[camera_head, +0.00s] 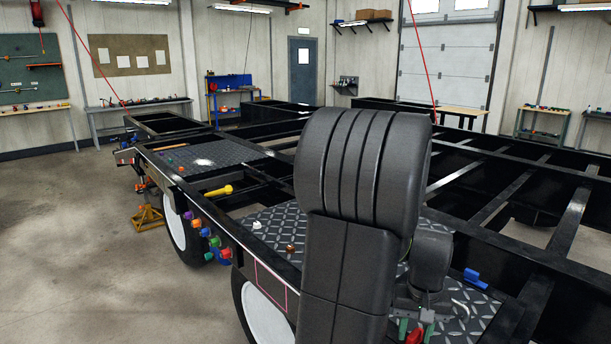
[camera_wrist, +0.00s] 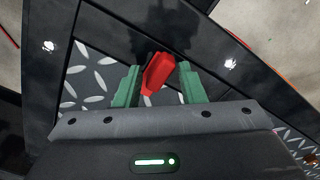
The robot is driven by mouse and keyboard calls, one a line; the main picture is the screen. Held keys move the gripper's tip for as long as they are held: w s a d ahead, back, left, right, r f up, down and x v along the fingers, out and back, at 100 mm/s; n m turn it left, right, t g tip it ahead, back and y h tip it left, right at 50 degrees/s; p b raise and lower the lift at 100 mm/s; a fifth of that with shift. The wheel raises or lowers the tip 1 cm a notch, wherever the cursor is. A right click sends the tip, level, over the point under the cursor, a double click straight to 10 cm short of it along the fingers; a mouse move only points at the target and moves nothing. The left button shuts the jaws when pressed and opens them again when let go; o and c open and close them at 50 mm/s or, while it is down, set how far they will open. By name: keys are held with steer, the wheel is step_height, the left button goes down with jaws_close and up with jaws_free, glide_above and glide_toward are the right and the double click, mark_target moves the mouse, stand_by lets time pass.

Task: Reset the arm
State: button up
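My arm's dark links (camera_head: 362,170) fill the middle of the head view. My gripper (camera_head: 415,328) is low in that view, over the diamond plate of the trailer frame. In the wrist view its two green fingers (camera_wrist: 160,85) stand apart. A small red piece (camera_wrist: 158,74) shows between them, with narrow gaps visible on both sides. The red piece also shows in the head view (camera_head: 416,334). I cannot tell whether it rests on the plate. My arm is bent, reaching down over the frame.
The black trailer frame (camera_head: 480,250) has open gaps between its beams. A blue piece (camera_head: 475,278) lies right of my gripper, and a yellow piece (camera_head: 218,191) lies on the left. Several coloured connectors (camera_head: 205,232) line the near side. Concrete floor (camera_head: 80,250) is clear at left.

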steer(key=n+b, duration=0.1)
steer(key=n, duration=0.4)
steer(key=shift+n+b, duration=0.85)
steer(key=shift+n, duration=1.95)
